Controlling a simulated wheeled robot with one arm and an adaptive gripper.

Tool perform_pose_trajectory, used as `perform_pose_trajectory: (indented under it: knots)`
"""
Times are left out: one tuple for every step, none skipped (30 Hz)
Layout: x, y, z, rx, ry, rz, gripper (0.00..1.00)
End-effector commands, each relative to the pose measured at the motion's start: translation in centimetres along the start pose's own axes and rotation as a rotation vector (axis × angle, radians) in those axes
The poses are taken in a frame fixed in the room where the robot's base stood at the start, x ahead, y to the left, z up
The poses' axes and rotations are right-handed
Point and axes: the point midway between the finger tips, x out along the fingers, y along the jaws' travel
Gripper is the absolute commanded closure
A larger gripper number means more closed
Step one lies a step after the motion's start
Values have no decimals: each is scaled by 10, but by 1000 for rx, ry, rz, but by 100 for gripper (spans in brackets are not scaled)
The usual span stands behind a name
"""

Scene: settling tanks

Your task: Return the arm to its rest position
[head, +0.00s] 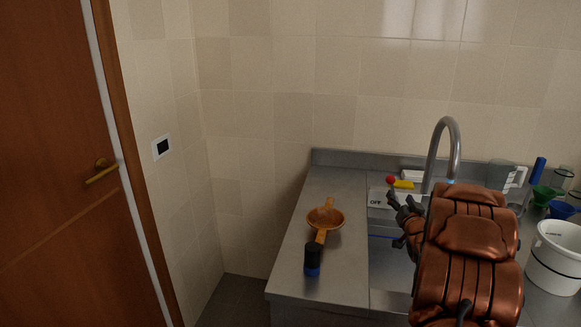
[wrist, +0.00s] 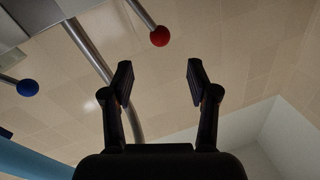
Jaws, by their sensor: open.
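My gripper (head: 402,203) is at the end of my copper-coloured arm, above the sink area of the metal counter (head: 336,272) in the head view. In the wrist view my gripper (wrist: 158,82) has its two black fingers spread apart with nothing between them. The wall tiles and the tap show behind the fingers there. My arm covers much of the sink and the counter's right part in the head view.
A curved metal tap (head: 457,143) rises just behind my arm. An orange strainer (head: 325,217) and a dark blue-based cylinder (head: 312,261) stand on the left counter. A white bucket (head: 555,256) is at the right. A red ball (wrist: 159,36) and blue ball (wrist: 27,88) end thin rods.

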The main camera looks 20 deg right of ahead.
Motion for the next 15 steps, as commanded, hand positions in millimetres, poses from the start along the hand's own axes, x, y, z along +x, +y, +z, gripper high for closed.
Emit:
perform_pose_trajectory:
  knots:
    - [0, 0, 0, 0, 0, 0, 41]
    - [0, 0, 0, 0, 0, 0, 41]
    - [0, 0, 0, 0, -1, 0, 41]
    - [0, -1, 0, -2, -4, 1, 41]
    - [0, -3, 0, -4, -9, 2, 41]
    - [0, -6, 0, -9, -19, 5, 41]
    - [1, -10, 1, -14, -31, 8, 41]
    - [1, -14, 2, -20, -48, 13, 41]
    - [0, -21, 5, -31, -78, 22, 41]
    - [-1, -28, 7, -42, -100, 28, 41]
    - [-2, -34, 9, -52, -129, 37, 41]
    - [-5, -44, 11, -67, -165, 47, 41]
    - [-8, -50, 15, -78, -199, 58, 41]
    - [-11, -58, 18, -90, -231, 65, 41]
    - [-16, -67, 21, -103, -273, 77, 41]
